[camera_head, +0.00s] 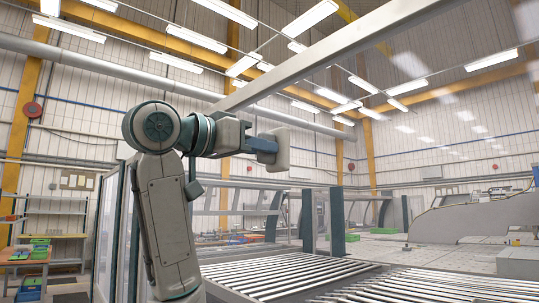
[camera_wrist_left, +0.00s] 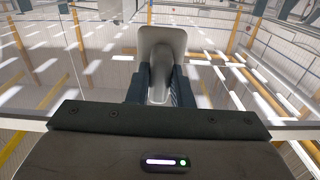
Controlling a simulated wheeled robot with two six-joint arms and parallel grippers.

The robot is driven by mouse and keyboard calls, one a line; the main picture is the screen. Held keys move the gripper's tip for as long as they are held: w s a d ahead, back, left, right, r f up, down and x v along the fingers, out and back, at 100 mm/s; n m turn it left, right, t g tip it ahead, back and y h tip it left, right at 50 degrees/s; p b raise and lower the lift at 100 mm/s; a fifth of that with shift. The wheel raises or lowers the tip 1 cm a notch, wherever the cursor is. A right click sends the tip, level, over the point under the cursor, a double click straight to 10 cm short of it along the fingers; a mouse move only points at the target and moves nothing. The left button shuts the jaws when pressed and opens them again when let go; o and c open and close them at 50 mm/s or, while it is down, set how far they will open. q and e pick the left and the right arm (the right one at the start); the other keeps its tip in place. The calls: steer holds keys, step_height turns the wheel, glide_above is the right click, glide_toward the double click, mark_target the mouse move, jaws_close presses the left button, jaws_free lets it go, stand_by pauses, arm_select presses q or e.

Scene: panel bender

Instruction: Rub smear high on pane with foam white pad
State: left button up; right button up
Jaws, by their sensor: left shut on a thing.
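My left gripper (camera_head: 266,146) is raised at the middle left of the head view and shut on the foam white pad (camera_head: 283,149). In the left wrist view the white pad (camera_wrist_left: 163,40) stands upright beyond the two dark fingers, its grip between them (camera_wrist_left: 160,85). The pane is clear glass, hard to tell from the hall behind it; a pale frame bar (camera_head: 330,50) runs diagonally across the head view. I cannot tell whether the pad touches glass. I cannot clearly pick out the smear among bright lamps and reflections. My right gripper is not in view.
Roller conveyors (camera_head: 290,276) lie low in front. Dark posts (camera_head: 337,220) and clear guard panels stand behind them. A light-coloured machine (camera_head: 470,220) stands at the right.

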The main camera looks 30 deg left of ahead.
arm_select(q)
steer(key=shift+v, duration=1)
steer(key=b+v, duration=0.1)
steer(key=v, duration=0.2)
steer(key=shift+a+b, duration=0.1)
steer(key=shift+b, duration=0.2)
